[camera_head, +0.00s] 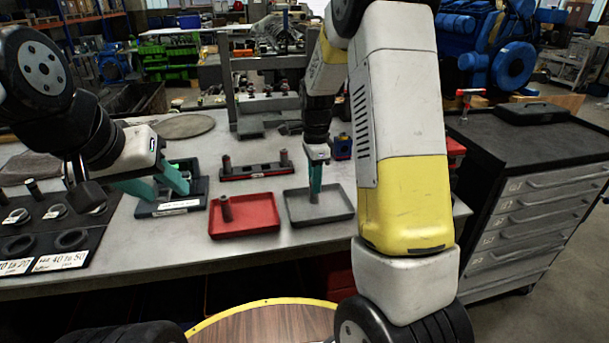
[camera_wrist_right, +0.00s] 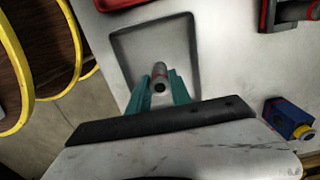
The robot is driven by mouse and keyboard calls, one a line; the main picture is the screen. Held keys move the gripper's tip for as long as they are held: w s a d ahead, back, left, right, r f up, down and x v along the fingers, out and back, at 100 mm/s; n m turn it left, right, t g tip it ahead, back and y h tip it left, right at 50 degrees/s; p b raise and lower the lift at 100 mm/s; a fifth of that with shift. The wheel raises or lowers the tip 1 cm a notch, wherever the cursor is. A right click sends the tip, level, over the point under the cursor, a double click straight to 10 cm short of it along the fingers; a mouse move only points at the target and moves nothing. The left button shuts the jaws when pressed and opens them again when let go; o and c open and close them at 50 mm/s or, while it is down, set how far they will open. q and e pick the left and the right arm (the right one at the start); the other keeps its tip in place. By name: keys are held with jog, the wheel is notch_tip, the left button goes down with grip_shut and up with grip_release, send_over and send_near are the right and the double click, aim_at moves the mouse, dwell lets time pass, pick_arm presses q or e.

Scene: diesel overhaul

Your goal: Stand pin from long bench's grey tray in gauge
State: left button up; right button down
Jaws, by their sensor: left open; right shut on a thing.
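The grey tray (camera_head: 334,212) lies on the long bench, right of the red tray; it also shows in the right wrist view (camera_wrist_right: 130,42). My right gripper (camera_head: 315,190) points down into the grey tray, its green fingers shut on a grey metal pin (camera_wrist_right: 160,72). The pin stands upright between the fingertips, and its lower end is over or on the tray floor; I cannot tell which. My left gripper (camera_head: 163,187) is open and empty, near a dark block with a white label (camera_head: 178,208). I cannot tell for sure which thing is the gauge.
The red tray (camera_head: 262,226) holds another upright pin (camera_head: 226,208). Ring fixtures with labels (camera_head: 62,240) stand at the left. A blue block (camera_wrist_right: 288,116) stands right of my right gripper. A grey drawer cabinet (camera_head: 535,205) is at the right.

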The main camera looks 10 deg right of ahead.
jog(key=shift+r, duration=1.65)
